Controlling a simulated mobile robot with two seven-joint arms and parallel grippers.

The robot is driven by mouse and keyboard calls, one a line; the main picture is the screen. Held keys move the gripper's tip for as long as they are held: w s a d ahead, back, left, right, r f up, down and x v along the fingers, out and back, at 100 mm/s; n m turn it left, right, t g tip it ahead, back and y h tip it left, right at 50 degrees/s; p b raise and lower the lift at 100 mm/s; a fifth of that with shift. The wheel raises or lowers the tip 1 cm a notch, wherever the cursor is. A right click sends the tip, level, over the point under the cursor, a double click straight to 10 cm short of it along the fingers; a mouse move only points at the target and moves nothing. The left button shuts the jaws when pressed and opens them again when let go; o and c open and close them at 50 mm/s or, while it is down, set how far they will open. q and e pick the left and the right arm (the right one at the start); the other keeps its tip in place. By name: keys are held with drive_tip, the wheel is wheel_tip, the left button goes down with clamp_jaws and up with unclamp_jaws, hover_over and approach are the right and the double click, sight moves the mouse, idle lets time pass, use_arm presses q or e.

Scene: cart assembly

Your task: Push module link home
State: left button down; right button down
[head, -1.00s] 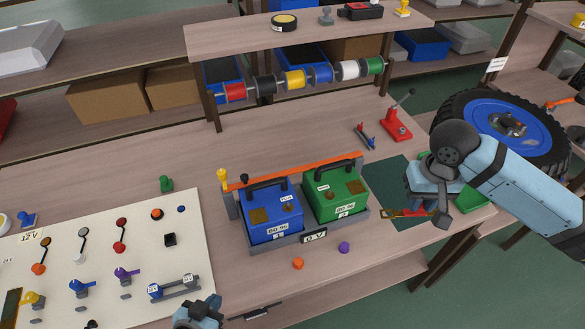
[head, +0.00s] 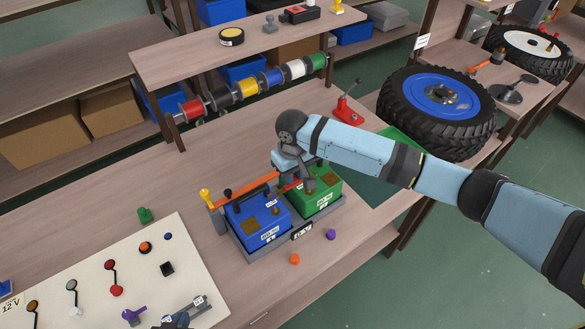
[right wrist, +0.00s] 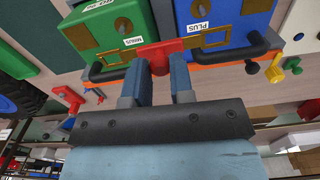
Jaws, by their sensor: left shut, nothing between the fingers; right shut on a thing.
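The module link (right wrist: 155,52) is a red bar with brass-coloured ends, held crosswise between my right gripper's fingers (right wrist: 160,70). In the right wrist view it spans the gap between the green module (right wrist: 150,14), labelled MINUS, and the blue module (right wrist: 225,12), labelled PLUS. Whether its ends touch the terminals cannot be told. In the head view my right gripper (head: 293,179) is over the inner edges of the blue module (head: 262,222) and green module (head: 322,199), hiding most of the link. My left gripper (head: 177,320) is shut and empty at the bottom edge, partly cut off.
Both modules sit in a grey tray (head: 247,252) with an orange bar behind. Orange (head: 294,259) and purple (head: 331,234) knobs lie in front. A switch panel (head: 75,255) is at left, a blue-hubbed wheel (head: 437,100) at right. Spools (head: 247,88) hang behind.

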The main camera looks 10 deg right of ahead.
use_arm(q)
drive_tip(key=shift+s+a+f, duration=0.1)
drive_tip(key=shift+f, duration=0.15)
drive_tip(key=shift+a+r, duration=0.1)
use_arm(e)
drive_tip(key=shift+f, duration=0.15)
drive_tip(key=shift+f+b, duration=0.35)
drive_tip(key=shift+f, duration=1.75)
use_arm(q)
drive_tip(key=shift+w+a+r+m, duration=0.1)
drive_tip(key=shift+w+m, duration=0.1)
drive_tip(key=shift+m, duration=0.1)
drive_tip(key=shift+s, duration=0.1)
